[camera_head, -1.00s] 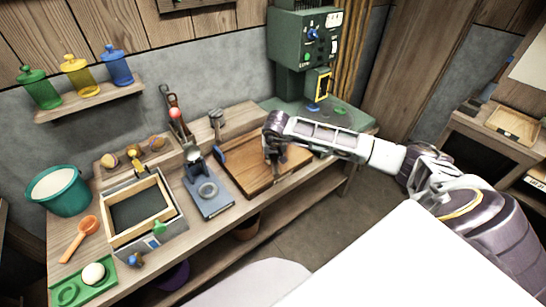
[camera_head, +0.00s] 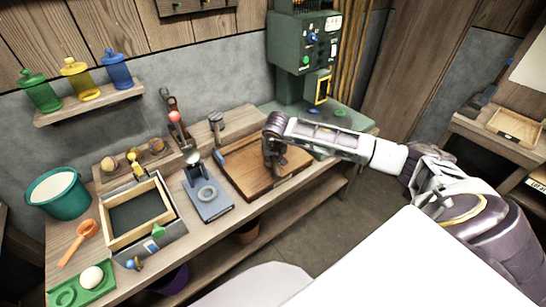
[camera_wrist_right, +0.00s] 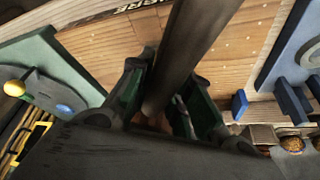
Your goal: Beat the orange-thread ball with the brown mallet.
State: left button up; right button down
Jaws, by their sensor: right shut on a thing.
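My right gripper (camera_head: 274,164) is low over the wooden board (camera_head: 240,178) on the bench. In the right wrist view its green-padded fingers (camera_wrist_right: 162,108) are shut around a dark brown-grey round shaft (camera_wrist_right: 192,45), which looks like the mallet's handle. The mallet's head cannot be made out. Several thread-wound balls sit at the back left of the bench, among them a left ball (camera_head: 109,163), a middle ball (camera_head: 131,154) and a right ball (camera_head: 156,146). I cannot tell surely which has orange thread. My left gripper is not in view.
A blue-grey stand (camera_head: 208,198) is left of the board, then a wooden-framed tray (camera_head: 165,201), an orange scoop (camera_head: 78,240) and a teal bucket (camera_head: 67,204). A green machine (camera_head: 306,48) stands at the back right. Bottles line a wall shelf (camera_head: 95,103).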

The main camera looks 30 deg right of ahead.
notch_tip(320, 180, down, 2)
jog(key=shift+f+b, duration=0.1)
jog(key=shift+b, duration=0.65)
jog(key=shift+a+r+p, duration=0.1)
jog(key=shift+r+p, duration=1.05)
jog(key=shift+r, duration=1.1)
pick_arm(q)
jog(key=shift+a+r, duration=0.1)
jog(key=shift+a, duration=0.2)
pick_arm(e)
jog(key=shift+f, duration=0.2)
jog(key=shift+f+b, duration=1.8)
jog(key=shift+f, duration=0.25)
pick_arm(q)
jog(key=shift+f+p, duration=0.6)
jog(key=shift+p, duration=0.55)
pick_arm(e)
jog(key=shift+r, duration=2.25)
